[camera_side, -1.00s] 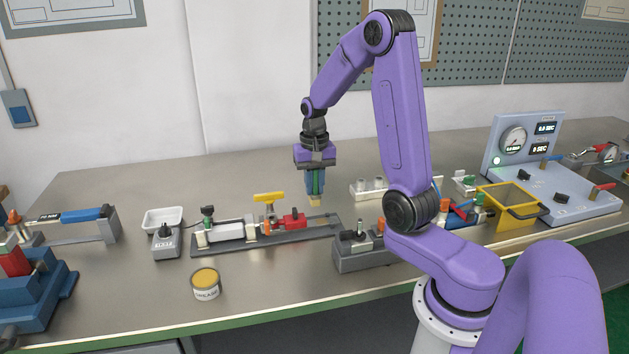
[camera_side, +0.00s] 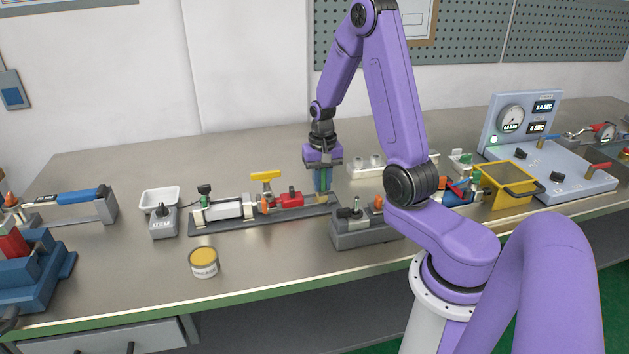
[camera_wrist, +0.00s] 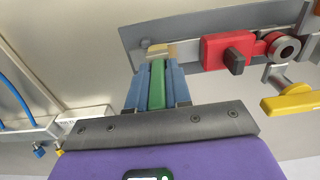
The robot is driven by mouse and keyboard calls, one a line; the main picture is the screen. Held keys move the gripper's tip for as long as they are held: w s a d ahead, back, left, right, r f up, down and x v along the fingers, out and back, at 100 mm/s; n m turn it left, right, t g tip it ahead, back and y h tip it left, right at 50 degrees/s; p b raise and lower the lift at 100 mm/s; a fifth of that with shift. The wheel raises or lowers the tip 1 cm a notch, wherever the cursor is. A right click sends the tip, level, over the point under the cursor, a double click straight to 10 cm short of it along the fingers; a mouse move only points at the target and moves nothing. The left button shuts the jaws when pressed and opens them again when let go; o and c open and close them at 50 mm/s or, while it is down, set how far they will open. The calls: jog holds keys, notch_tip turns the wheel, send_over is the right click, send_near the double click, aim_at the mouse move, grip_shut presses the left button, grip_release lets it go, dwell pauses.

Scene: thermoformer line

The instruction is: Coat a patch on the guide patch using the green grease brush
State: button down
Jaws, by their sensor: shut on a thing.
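My gripper (camera_side: 323,190) is shut on the green grease brush (camera_wrist: 157,85), whose green handle shows between the blue fingers in the wrist view. The brush points down, and its pale bristle end (camera_wrist: 157,49) is at the right end of the dark base plate (camera_side: 262,224) in the side view. In the wrist view a faint tan area (camera_wrist: 173,52) shows beside the bristles; I cannot tell whether it is the guide patch or part of the brush. The bristles look at or just above the plate; exact contact is unclear.
An open grease can (camera_side: 204,263) stands at the front. A grey fixture (camera_side: 365,235) is close by on the right. The table between can and fixture is clear.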

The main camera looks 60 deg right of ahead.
jog(key=shift+s+d+f, duration=0.1)
jog(key=shift+s+d, duration=0.2)
jog(key=shift+d, duration=0.05)
jog(key=shift+w+a, duration=1.3)
jog(key=shift+a, duration=0.05)
jog(key=shift+w+r, duration=0.1)
jog(key=shift+r, duration=0.1)
notch_tip(320, 180, up, 8)
jog(key=shift+f, duration=0.2)
jog(key=shift+f, duration=0.1)
